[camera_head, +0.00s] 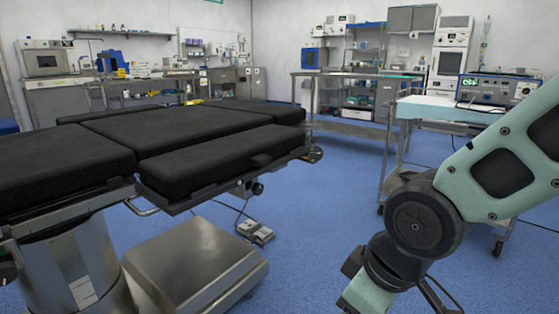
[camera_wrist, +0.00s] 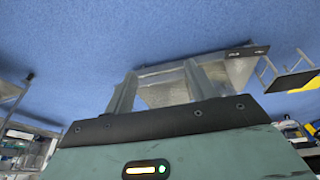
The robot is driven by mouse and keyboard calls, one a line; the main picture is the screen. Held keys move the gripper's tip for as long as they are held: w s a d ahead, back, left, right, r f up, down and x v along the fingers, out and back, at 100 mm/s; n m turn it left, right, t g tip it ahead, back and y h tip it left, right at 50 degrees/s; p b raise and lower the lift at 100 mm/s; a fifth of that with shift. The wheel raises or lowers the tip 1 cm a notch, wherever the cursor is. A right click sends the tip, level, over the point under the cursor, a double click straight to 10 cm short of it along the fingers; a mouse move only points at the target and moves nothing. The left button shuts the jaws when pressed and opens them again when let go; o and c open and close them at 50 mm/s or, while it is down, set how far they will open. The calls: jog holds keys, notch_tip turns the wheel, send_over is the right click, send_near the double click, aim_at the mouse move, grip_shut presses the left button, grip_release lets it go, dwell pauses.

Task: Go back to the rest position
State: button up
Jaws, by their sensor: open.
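My gripper (camera_wrist: 160,71) shows in the wrist view with its two grey fingers apart and nothing between them. Blue floor and a metal surface, seemingly the operating table's base, lie beyond the fingers. In the head view my arm is bent at the right side, over the floor between the operating table and a cart; the gripper itself is below the picture there. The operating table (camera_head: 205,160) has black pads and stands at the left, apart from my arm.
The table's metal base (camera_head: 190,262) and a foot pedal (camera_head: 255,231) are on the floor left of my arm. A wheeled cart with a light blue top (camera_head: 430,108) stands behind my arm. Blue floor (camera_head: 320,210) is clear between table and cart.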

jog(key=s+d+r+m+g+h+p, duration=0.1)
jog(key=s+d+r+m+g+h, duration=0.15)
jog(key=s, duration=0.85)
notch_tip(320, 180, up, 36)
jog(key=p, duration=3.7)
jog(key=shift+w+d+r+y, duration=0.25)
jog(key=shift+w+d+y, duration=0.1)
jog(key=shift+y, duration=0.1)
